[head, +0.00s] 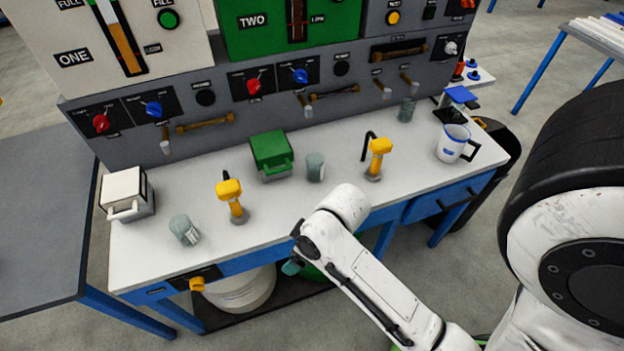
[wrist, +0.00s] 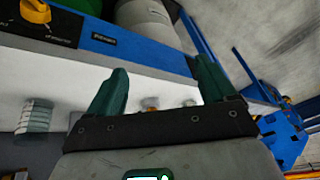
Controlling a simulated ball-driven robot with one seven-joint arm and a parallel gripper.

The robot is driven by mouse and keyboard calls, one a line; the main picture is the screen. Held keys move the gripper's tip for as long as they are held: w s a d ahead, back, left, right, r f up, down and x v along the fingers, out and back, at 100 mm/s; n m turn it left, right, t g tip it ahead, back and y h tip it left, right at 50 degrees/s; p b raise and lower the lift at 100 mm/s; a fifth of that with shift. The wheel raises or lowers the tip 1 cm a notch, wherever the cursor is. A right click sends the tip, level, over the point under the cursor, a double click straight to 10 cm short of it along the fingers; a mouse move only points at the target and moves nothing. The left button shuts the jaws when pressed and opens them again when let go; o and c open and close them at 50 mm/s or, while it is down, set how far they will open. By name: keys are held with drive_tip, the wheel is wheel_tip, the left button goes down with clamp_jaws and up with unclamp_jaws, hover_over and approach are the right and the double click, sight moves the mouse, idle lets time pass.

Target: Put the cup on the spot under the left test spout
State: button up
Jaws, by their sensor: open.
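A white cup (head: 452,143) with a blue rim and dark handle stands upright at the right end of the white bench. Grey-green ribbed tumblers also stand on the bench; one is at the front left (head: 184,230) and one in the middle (head: 315,167). A ribbed tumbler shows at the left of the wrist view (wrist: 36,116). Two yellow-topped fittings, left (head: 231,200) and right (head: 378,158), rise from the bench; I cannot tell which part is a test spout. My gripper (wrist: 160,85) is open with nothing between its green fingers, at the bench's front edge, mostly hidden by my arm in the head view.
A green box (head: 271,155) and a white box (head: 126,194) stand on the bench (head: 275,215). Behind is a grey panel (head: 225,120) with knobs and handles. A white bucket (head: 240,290) is under the bench.

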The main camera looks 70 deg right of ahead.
sight(310, 161)
drive_tip(key=w+d+t+h+b, duration=0.1)
drive_tip(key=d, duration=0.3)
drive_tip(key=w+d+m+t+h+b, duration=0.1)
drive_tip(key=d+t+b, duration=0.1)
drive_tip(key=d, duration=0.2)
drive_tip(key=w+d+f+m+t+b, duration=0.1)
drive_tip(key=d+t, duration=0.1)
drive_tip(key=d, duration=0.3)
drive_tip(key=shift+d+h+b, duration=0.1)
drive_tip(key=shift+h+b, duration=0.3)
drive_tip(key=s+d+t+h, duration=0.1)
drive_tip(key=d, duration=0.2)
drive_tip(key=s+d+r+m+h+b, duration=0.1)
drive_tip(key=d, duration=0.3)
drive_tip(key=s+d+r+m+t+h+b, duration=0.1)
drive_tip(key=d+h, duration=0.1)
drive_tip(key=d, duration=0.2)
drive_tip(key=shift+s+t, duration=0.3)
drive_tip(key=shift+s, duration=0.05)
drive_tip(key=shift+w+d, duration=0.15)
drive_tip(key=shift+d, duration=0.05)
drive_tip(key=x, duration=0.3)
drive_tip(key=shift+w+d+f, duration=0.1)
drive_tip(key=shift+w+d, duration=0.1)
drive_tip(key=shift+w, duration=0.05)
drive_tip(key=shift+p+x, duration=0.6)
drive_tip(key=shift+x, duration=2.65)
drive_tip(key=shift+s+f, duration=0.1)
drive_tip(key=shift+f, duration=0.05)
drive_tip(key=shift+c, duration=0.2)
